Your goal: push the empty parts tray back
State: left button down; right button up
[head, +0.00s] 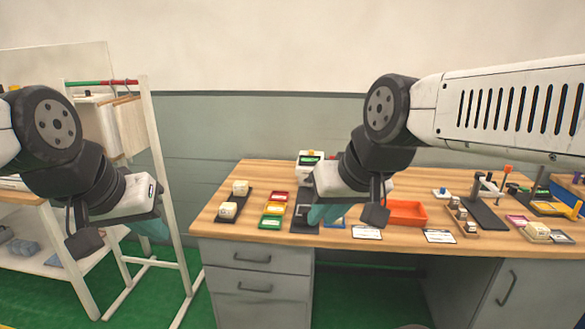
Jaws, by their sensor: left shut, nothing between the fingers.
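An orange tray (406,213) with low walls stands on the wooden workbench (230,235), right of its middle. It looks empty, and its left end is partly hidden by my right gripper. My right gripper (322,214) points down over the bench, left of the orange tray and in front of a dark tray. Its teal fingers are seen side-on, so their opening does not show. My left gripper (153,229) is shut and empty, off the bench to the left, in front of the white rack.
White cards (366,233) lie near the front edge. A black stand (484,211) is at the right. A white rack (160,180) stands left.

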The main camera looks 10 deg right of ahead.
aim_at(404, 213)
jog(key=z, duration=1.3)
jog(key=i+j, duration=0.2)
jog(key=i, duration=0.3)
jog(key=i+j, duration=0.2)
jog(key=i, duration=0.25)
jog(key=i+j, duration=0.2)
jog(key=i, duration=0.3)
jog(key=j+u, duration=0.05)
